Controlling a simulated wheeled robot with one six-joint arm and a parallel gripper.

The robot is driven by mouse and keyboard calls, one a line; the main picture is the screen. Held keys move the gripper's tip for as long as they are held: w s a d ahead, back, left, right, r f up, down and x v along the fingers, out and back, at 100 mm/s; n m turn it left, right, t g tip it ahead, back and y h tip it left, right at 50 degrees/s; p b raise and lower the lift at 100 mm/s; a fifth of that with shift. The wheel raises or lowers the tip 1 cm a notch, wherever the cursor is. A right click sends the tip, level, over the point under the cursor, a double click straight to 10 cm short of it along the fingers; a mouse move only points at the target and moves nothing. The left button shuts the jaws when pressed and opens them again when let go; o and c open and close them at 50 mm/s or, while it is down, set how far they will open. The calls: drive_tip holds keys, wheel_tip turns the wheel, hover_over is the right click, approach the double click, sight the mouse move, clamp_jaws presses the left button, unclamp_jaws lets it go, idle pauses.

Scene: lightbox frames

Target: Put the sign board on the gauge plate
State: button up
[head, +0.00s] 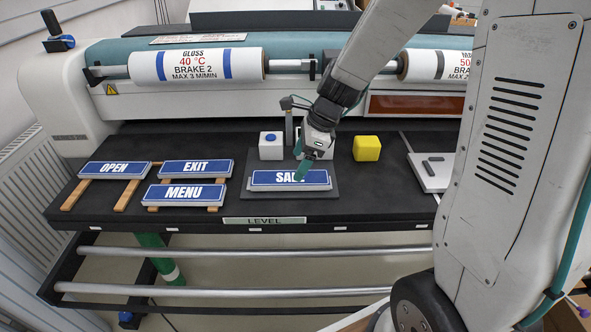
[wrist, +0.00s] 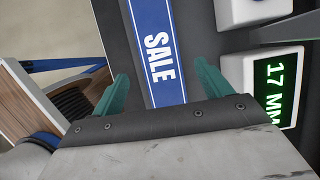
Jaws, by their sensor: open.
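A blue sign board reading SALE (head: 268,180) lies flat on the dark gauge plate (head: 256,167) at the front of the black table. My gripper (head: 303,173) is low over the sign's right half and hides its last letter. In the wrist view my gripper (wrist: 162,72) is open, with one green finger on each side of the SALE board (wrist: 155,25). I cannot tell whether the fingers touch it. Three more blue boards, OPEN (head: 114,168), EXIT (head: 197,167) and MENU (head: 185,192), rest on wooden strips to the left.
A white block with a blue dot (head: 271,147) stands behind the plate, and a yellow block (head: 367,148) to its right. A green display reading 17 MM (wrist: 277,85) is close to my right finger in the wrist view. Printed rollers (head: 197,64) span the back.

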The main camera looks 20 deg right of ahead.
drive_tip(key=v, duration=0.7)
drive_tip(key=s+r+n+h, duration=0.2)
drive_tip(key=s+r+n, duration=0.2)
drive_tip(key=s+n, duration=0.7)
drive_tip(key=s+r+n+h, duration=0.2)
drive_tip(key=s+r+n, duration=0.2)
drive_tip(key=s+n, duration=0.7)
drive_tip(key=shift+s+a+n+g, duration=0.3)
drive_tip(key=shift+s+a, duration=0.05)
drive_tip(key=shift+s, duration=0.75)
